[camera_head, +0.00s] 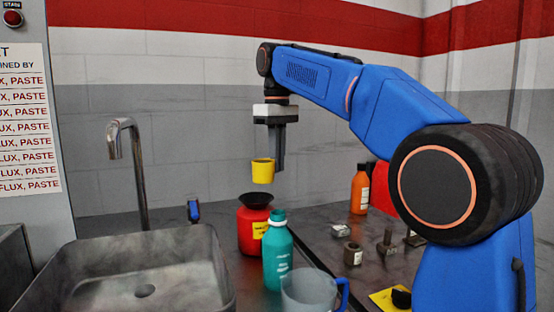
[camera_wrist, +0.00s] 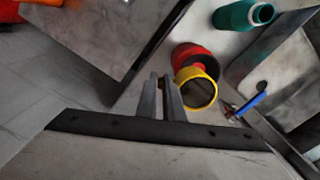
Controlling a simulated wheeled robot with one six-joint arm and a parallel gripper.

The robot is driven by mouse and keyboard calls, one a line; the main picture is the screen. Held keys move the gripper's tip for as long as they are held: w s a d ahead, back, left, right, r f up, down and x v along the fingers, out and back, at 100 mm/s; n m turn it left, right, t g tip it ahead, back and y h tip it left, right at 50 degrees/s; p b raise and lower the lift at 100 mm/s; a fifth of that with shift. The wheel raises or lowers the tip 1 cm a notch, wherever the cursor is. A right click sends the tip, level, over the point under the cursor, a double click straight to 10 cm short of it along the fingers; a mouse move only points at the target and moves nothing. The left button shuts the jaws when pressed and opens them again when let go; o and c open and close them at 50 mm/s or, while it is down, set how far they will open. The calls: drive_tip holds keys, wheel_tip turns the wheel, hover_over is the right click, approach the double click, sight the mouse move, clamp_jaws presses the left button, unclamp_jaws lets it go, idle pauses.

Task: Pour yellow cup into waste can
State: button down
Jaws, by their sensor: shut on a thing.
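The yellow cup (camera_head: 263,171) is upright and held in the air by my gripper (camera_head: 276,165), whose fingers are shut on its side. In the wrist view the yellow cup (camera_wrist: 197,88) sits at the tips of my gripper (camera_wrist: 168,84), and its inside looks dark; I cannot tell what it holds. The waste can (camera_head: 253,225) is red with a black funnel-like top and a yellow label. It stands on the counter below the cup. In the wrist view the red waste can (camera_wrist: 188,52) is partly hidden behind the cup.
A teal bottle (camera_head: 277,250) and a clear jug (camera_head: 309,291) stand in front of the can. The metal sink (camera_head: 130,275) with a tall faucet (camera_head: 137,170) is at left. An orange bottle (camera_head: 360,190) and small metal parts (camera_head: 353,253) are at right.

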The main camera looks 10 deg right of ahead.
drive_tip(key=shift+f, duration=0.7)
drive_tip(key=shift+s+a+r+t+h, duration=0.1)
drive_tip(key=shift+r+t+h, duration=0.05)
drive_tip(key=shift+t+h, duration=0.15)
drive_tip(key=shift+r+t+h, duration=0.35)
drive_tip(key=shift+t+h, duration=0.55)
drive_tip(key=shift+h, duration=0.1)
drive_tip(key=shift+r, duration=0.1)
drive_tip(key=shift+s+a+r+t+h, duration=0.1)
drive_tip(key=shift+s+r+t+h, duration=0.05)
drive_tip(key=shift+r+t+h, duration=0.5)
drive_tip(key=shift+s+a+r+t+h, duration=0.2)
drive_tip(key=shift+r+t+h, duration=0.2)
drive_tip(key=shift+h, duration=0.15)
drive_tip(key=shift+s+a+r+t+h, duration=0.1)
drive_tip(key=shift+a+r+t+h, duration=0.05)
drive_tip(key=shift+r+t+h, duration=0.3)
drive_tip(key=shift+s+a+r+t+h, duration=0.4)
drive_tip(key=shift+t+h, duration=0.25)
drive_tip(key=shift+h, duration=0.2)
drive_tip(key=shift+s+a+r+t+h, duration=0.3)
drive_tip(key=shift+a+r+t+h, duration=0.15)
drive_tip(key=shift+t+h, duration=0.3)
drive_tip(key=shift+s+a+r+t+h, duration=0.35)
drive_tip(key=shift+s+a+t+h, duration=0.25)
drive_tip(key=shift+h, duration=0.3)
drive_tip(key=shift+s+a+r+t+h, duration=0.3)
drive_tip(key=shift+a+t+h, duration=0.1)
drive_tip(key=shift+t+h, duration=0.4)
